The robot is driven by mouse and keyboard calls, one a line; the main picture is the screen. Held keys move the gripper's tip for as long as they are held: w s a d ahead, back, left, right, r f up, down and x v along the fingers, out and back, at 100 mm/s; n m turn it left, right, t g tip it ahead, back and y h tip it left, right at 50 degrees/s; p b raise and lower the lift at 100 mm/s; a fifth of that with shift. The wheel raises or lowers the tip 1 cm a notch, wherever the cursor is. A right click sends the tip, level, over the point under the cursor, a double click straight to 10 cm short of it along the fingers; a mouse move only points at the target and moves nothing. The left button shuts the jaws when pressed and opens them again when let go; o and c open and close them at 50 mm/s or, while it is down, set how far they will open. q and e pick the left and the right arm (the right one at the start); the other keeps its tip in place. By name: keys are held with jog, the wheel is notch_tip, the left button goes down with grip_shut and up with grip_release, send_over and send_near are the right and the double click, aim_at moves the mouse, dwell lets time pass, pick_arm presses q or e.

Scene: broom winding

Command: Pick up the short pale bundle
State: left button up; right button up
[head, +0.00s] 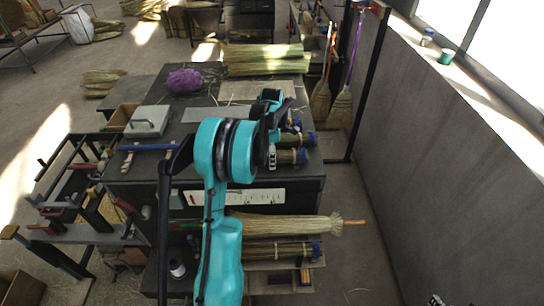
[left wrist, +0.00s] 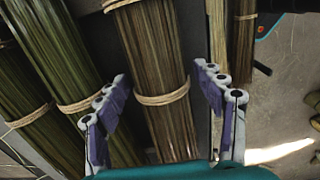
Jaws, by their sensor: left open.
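My left gripper (head: 272,150) is above the right part of the dark workbench, beside short bundles with blue ends (head: 290,156). In the left wrist view the left gripper (left wrist: 165,108) is open, with its purple-padded fingers on either side of an olive-brown bundle (left wrist: 160,60) tied with two pale cords. No grip on it shows. I cannot tell for sure which one is the short pale bundle. A small white-and-black part at the lower right edge may be my right gripper (head: 437,300); its jaws cannot be made out.
Darker green bundles (left wrist: 50,50) lie left of the fingers. A long pale broom bundle (head: 285,225) lies on a shelf below the benchtop. A purple twine heap (head: 185,82) and a grey metal box (head: 148,121) sit on the bench. Brooms (head: 341,108) hang by the wall.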

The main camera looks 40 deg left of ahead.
pick_arm(q)
jog(key=c, duration=1.3)
jog(key=shift+r, duration=0.15)
